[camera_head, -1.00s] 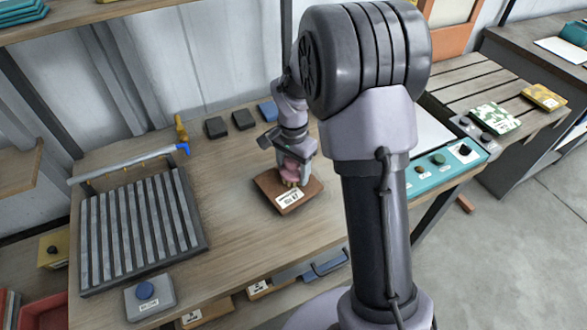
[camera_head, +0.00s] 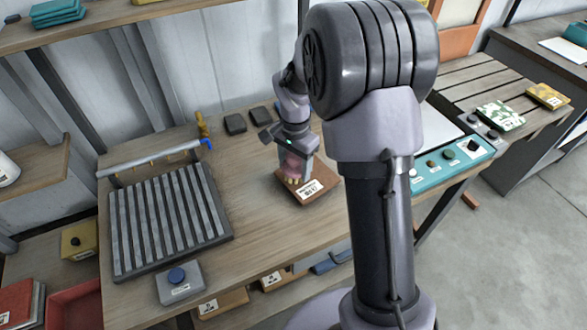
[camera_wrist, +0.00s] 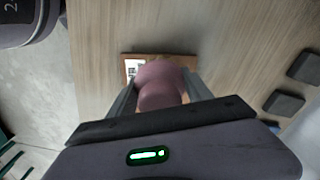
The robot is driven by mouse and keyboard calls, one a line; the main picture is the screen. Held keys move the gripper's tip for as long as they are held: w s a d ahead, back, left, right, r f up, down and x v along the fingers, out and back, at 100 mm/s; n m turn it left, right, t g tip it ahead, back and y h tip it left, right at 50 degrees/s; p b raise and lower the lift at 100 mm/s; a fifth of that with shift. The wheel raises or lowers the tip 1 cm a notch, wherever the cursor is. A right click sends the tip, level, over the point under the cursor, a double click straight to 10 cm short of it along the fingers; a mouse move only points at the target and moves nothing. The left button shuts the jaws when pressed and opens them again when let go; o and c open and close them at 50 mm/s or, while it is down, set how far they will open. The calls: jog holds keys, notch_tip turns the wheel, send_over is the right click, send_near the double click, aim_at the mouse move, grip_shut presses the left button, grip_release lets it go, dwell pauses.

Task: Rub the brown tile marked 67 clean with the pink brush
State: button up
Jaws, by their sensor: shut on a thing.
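The brown tile (camera_head: 318,195) lies on the wooden bench with a white label on its front part; the number is too small to read surely. My gripper (camera_head: 295,170) is shut on the pink brush (camera_head: 289,164) and holds it upright over the tile's left part. The pale bristles are at the tile's surface, but I cannot tell if they press on it. In the wrist view the pink brush (camera_wrist: 160,82) sits between the two fingers and hides most of the tile (camera_wrist: 130,59).
A slatted grey rack (camera_head: 165,225) with a blue-ended bar stands left on the bench (camera_head: 255,235). A grey box with a blue button (camera_head: 178,281) is in front of it. Dark blocks (camera_head: 235,123) lie behind the tile. A teal control panel (camera_head: 450,160) is at right.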

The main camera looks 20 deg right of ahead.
jog(key=shift+a+r+p, duration=0.1)
jog(key=shift+r+p, duration=1.65)
jog(key=shift+r, duration=0.75)
